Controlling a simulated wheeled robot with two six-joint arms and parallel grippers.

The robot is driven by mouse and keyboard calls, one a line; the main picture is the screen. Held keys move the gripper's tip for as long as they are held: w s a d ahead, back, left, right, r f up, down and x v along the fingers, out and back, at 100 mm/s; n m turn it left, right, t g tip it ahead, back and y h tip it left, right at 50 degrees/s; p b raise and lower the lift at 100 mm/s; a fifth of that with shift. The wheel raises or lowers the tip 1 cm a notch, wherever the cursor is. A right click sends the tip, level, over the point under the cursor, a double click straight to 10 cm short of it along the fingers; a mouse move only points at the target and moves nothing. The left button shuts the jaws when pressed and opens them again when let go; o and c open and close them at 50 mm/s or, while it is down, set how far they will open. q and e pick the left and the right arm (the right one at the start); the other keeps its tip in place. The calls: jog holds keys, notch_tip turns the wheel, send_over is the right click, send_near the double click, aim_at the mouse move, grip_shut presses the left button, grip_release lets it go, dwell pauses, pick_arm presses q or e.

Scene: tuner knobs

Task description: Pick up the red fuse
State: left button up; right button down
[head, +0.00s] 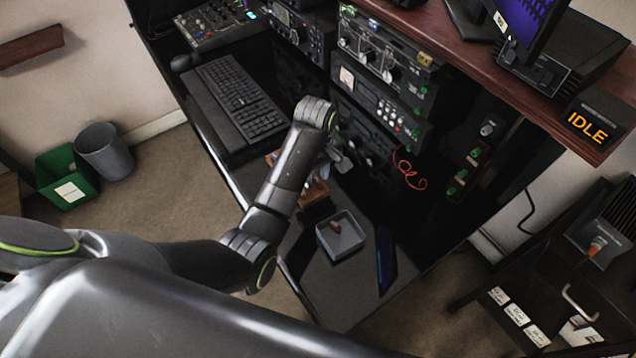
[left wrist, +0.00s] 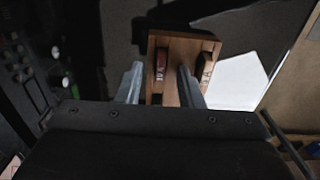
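My left gripper (head: 340,158) is over the desk beside the equipment rack. In the left wrist view its two fingers (left wrist: 159,85) are apart, with a wooden holder (left wrist: 180,50) beyond them. A red piece, which looks like the red fuse (left wrist: 161,64), sits on the holder, in line with the gap between the fingers. I cannot tell how far the fingers are from it. A darker brownish piece (left wrist: 205,66) is at the holder's right side. In the head view the holder (head: 314,192) is partly hidden by my left arm. My right gripper is not in view.
A grey tray (head: 353,249) near the holder contains a small reddish-brown piece (head: 335,226). A dark flat device (head: 386,258) lies right of the tray. A keyboard (head: 235,100) is behind my arm. Rack units (head: 385,112) and a red cable (head: 408,172) border the desk.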

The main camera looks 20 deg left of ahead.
pick_arm(q)
grip_shut()
jog(key=shift+r, duration=0.1)
